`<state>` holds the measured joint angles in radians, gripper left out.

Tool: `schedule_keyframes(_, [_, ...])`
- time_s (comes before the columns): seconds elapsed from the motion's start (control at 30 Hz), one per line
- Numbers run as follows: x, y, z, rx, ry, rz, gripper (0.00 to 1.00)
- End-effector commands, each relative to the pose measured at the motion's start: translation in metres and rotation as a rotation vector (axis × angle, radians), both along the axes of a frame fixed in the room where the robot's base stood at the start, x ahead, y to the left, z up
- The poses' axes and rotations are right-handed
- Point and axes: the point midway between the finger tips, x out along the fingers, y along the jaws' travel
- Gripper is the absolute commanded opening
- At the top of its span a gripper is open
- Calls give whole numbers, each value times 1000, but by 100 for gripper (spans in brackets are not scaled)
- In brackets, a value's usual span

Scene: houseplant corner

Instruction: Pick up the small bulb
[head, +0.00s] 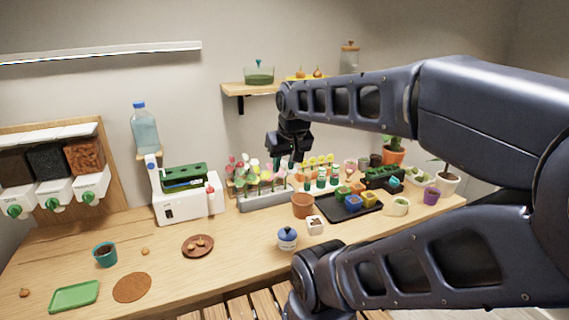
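Several small brown bulb-like things are in the head view. One (145,251) lies alone on the table, right of a teal pot. Another (24,292) lies at the front left, beside the green tray. A few more (194,244) lie in a round brown saucer (209,250). I cannot tell from their size which is the small bulb. My gripper (286,163) points down above the racks at the back of the table, well away from these. Its fingers are small and dark against the clutter, so its opening is unclear.
A teal pot (105,254), a green tray (74,297) and a brown disc (132,287) are on the left. A white machine (182,207), a grey rack (266,200) and a black tray (348,211) fill the back.

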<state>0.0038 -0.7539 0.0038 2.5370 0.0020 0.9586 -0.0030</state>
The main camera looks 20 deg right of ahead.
Motion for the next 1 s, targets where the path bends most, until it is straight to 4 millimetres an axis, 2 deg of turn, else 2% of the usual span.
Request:
schedule_keyframes(0.3, [0,0,0,1,-1,-2,30])
schedule_keyframes(0.33, [0,0,0,1,-1,-2,32])
schedule_keyframes(0.4, [0,0,0,1,-1,-2,46])
schedule_keyframes(0.43, [0,0,0,1,-1,-2,49])
schedule_keyframes(0.73, [2,1,0,-1,2,6,49])
schedule_keyframes(0.87, [15,8,2,-16,16,50,49])
schedule_keyframes(1.0, [42,25,3,-45,45,146,49])
